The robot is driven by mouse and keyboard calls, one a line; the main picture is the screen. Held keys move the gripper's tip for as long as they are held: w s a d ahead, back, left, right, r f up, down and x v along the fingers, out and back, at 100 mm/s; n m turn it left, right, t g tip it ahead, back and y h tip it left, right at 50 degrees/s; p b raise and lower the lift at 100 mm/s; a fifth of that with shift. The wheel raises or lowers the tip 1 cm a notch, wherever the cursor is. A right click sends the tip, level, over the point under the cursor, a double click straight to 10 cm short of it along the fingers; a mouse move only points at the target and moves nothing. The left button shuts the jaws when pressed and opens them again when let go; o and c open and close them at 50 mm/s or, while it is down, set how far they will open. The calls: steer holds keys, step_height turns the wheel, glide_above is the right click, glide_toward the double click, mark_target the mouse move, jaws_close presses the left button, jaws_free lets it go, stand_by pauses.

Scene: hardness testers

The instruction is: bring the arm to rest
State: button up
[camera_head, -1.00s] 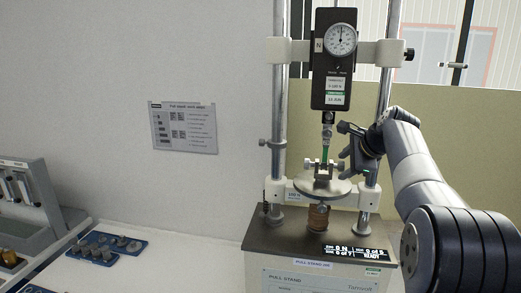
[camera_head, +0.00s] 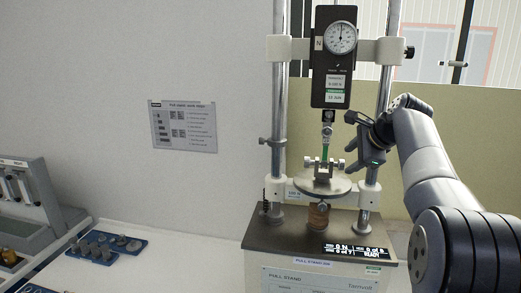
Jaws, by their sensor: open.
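My gripper (camera_head: 352,143) is open beside the right post of the pull stand (camera_head: 275,240), with its fingers pointing left. It is a little right of the clamp (camera_head: 323,166) on the round plate (camera_head: 322,185) and looks apart from it. A small green piece (camera_head: 326,151) hangs upright between the upper hook (camera_head: 327,119) and the clamp. My gripper holds nothing that I can see. My arm comes in from the right edge of the picture.
A dial gauge (camera_head: 341,38) sits on the stand's crossbar above. A blue tray (camera_head: 108,247) with several grey metal parts lies on the white bench (camera_head: 175,255) at left. A grey device (camera_head: 35,205) stands at far left. A printed sheet (camera_head: 183,126) hangs on the wall.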

mark_target(344, 162)
steer(key=x, duration=0.3)
steer(key=shift+w+a+f+p, duration=0.15)
steer(key=shift+w+f+p, duration=0.05)
steer(key=shift+f+p, duration=0.1)
steer(key=shift+s+r+t, duration=0.1)
steer(key=shift+s+t, duration=0.25)
steer(key=shift+t, duration=0.35)
steer(key=shift+w+n+t, duration=0.1)
steer(key=shift+n+t, duration=0.2)
steer(key=shift+t, duration=0.1)
steer(key=shift+f+n+t+b, duration=0.2)
steer(key=shift+t+b, duration=0.05)
steer(key=shift+t, duration=0.45)
steer(key=shift+f+n+t+b, duration=0.2)
steer(key=shift+t, duration=0.5)
steer(key=shift+f+t, duration=0.1)
steer(key=shift+t, duration=0.4)
steer(key=shift+s+f+n+t+b, duration=0.2)
steer(key=shift+s+n+t+b, duration=0.1)
steer(key=shift+t+b, duration=0.4)
steer(key=shift+b, duration=0.35)
